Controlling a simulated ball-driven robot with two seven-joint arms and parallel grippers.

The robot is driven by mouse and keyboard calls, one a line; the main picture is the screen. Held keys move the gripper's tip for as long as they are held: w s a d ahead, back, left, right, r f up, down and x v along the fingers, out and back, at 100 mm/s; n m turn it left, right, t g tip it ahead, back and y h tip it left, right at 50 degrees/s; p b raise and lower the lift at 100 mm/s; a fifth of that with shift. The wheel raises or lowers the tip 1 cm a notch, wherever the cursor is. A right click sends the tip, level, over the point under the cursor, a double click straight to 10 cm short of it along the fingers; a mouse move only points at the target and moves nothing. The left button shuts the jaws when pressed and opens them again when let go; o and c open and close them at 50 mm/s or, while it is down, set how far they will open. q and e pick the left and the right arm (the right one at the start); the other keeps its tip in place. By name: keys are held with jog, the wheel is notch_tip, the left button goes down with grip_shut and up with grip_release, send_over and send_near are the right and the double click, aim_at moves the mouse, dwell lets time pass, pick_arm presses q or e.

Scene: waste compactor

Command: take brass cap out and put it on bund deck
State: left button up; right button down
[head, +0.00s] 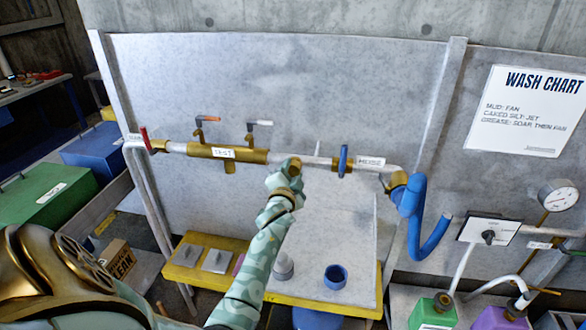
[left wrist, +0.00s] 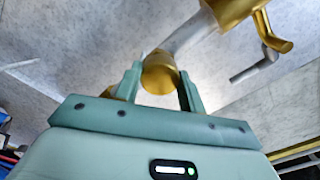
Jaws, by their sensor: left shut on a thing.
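The brass cap (left wrist: 158,76) is a round gold piece at the end of a grey pipe stub in the left wrist view. My left gripper (left wrist: 161,74) is shut on it, one finger on each side. In the head view my left gripper (head: 287,174) is up at the pipe run, mostly covering the cap. The bund deck (head: 322,304), with a yellow rim and grey top, is below the pipe. Whether the cap is loose from the stub cannot be told. My right gripper is not in view.
A brass manifold (head: 228,153) with levers is left of the gripper, and a blue valve (head: 343,160) right. A blue cup (head: 335,277), a grey-white cone (head: 283,266) and grey plates (head: 217,261) stand on the deck. Bare deck shows around the cup. A blue hose (head: 428,240) hangs at right.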

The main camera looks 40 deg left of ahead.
pick_arm(q)
jog(key=shift+r+n, duration=0.15)
jog(key=shift+n, duration=0.75)
jog(key=o, duration=1.2)
jog(key=shift+d, duration=0.1)
jog(key=shift+c, duration=0.2)
jog(key=shift+c, duration=0.4)
